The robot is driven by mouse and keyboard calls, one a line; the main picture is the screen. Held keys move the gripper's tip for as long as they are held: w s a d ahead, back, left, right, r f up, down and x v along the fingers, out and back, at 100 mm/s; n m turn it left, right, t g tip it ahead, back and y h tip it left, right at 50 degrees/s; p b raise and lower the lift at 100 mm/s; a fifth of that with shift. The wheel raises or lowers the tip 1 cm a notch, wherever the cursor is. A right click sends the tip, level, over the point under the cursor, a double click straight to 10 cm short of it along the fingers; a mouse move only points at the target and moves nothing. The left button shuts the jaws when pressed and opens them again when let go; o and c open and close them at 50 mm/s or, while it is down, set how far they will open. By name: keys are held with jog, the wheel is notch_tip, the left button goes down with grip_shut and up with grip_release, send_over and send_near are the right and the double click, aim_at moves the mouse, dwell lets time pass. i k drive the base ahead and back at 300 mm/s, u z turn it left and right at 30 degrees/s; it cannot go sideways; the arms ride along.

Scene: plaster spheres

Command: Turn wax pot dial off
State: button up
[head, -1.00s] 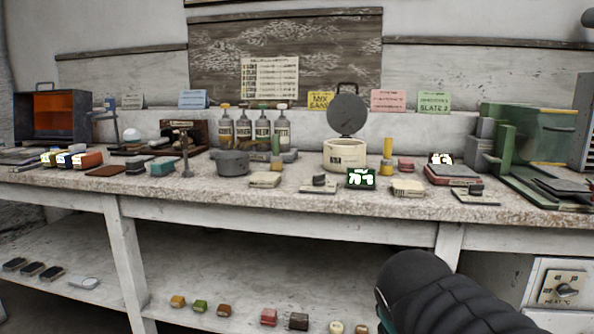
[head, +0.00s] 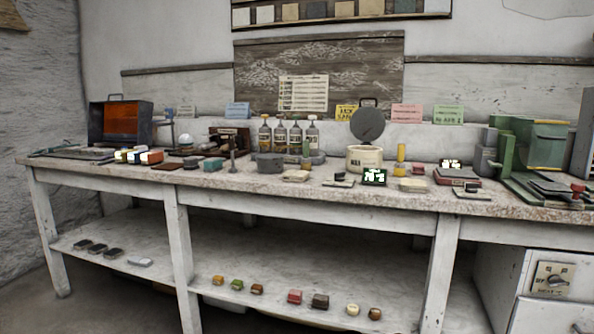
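A cream pot (head: 364,158) with lettering on its front stands at the back of the workbench, right of centre. Its round grey lid (head: 368,124) is raised open. In front of it lies a small plate with a dark knob (head: 339,179), beside a lit green display (head: 374,176). A similar plate with a dark knob (head: 472,190) lies further right. A larger dial on a plate (head: 553,280) is on the drawer front at lower right. Its lettering is too small to read surely. I cannot tell which knob belongs to the pot. My gripper is out of view.
A lower shelf (head: 225,260) carries small coloured blocks. Bench legs and the drawer cabinet (head: 500,290) bound the front. Floor shows at lower left.

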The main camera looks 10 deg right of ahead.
aim_at(339, 176)
jog(key=u, duration=0.3)
jog(key=i, duration=0.8)
jog(key=z, duration=1.65)
